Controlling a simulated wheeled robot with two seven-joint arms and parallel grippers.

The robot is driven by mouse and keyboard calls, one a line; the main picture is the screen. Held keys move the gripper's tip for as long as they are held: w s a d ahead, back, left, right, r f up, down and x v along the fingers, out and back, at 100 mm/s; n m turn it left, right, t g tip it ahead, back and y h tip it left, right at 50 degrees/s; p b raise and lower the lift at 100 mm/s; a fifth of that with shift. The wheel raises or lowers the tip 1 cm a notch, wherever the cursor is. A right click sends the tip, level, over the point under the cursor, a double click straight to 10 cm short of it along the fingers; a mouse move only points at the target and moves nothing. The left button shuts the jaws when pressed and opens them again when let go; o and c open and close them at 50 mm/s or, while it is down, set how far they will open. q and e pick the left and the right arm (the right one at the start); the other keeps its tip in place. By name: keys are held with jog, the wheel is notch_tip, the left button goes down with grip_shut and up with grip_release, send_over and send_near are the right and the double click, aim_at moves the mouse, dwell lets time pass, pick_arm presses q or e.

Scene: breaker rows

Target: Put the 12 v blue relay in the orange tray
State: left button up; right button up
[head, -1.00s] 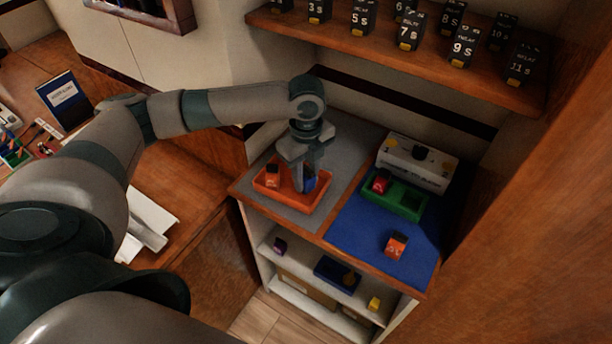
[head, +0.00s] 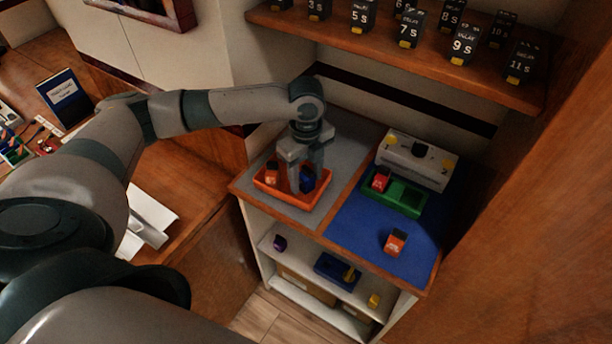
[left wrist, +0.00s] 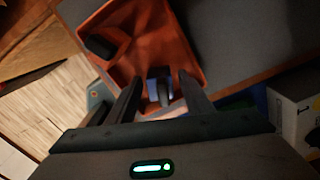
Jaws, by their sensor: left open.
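The blue relay (head: 307,182) sits inside the orange tray (head: 292,203), in its right part. My left gripper (head: 306,172) is open above the tray, with its fingers on either side of the blue relay. In the left wrist view the blue relay (left wrist: 153,90) shows between the two parted fingers, inside the tray (left wrist: 172,38). Whether a finger touches it I cannot tell. The relay's voltage marking is not readable. My right gripper is not in view.
Right of the tray, a blue mat (head: 350,232) holds a green tray (head: 408,199) with a red relay (head: 381,180), and an orange relay (head: 395,243). A pale box (head: 420,163) stands behind. A shelf (head: 400,55) with several black relays hangs above.

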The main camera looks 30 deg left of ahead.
aim_at(307, 169)
pick_arm(q)
notch_tip(307, 169, up, 10)
jog(key=shift+w+r+b, duration=0.1)
jog(key=shift+r+b, duration=0.15)
jog(key=shift+b, duration=1)
jog(key=shift+r, duration=0.8)
jog(key=shift+f, duration=0.1)
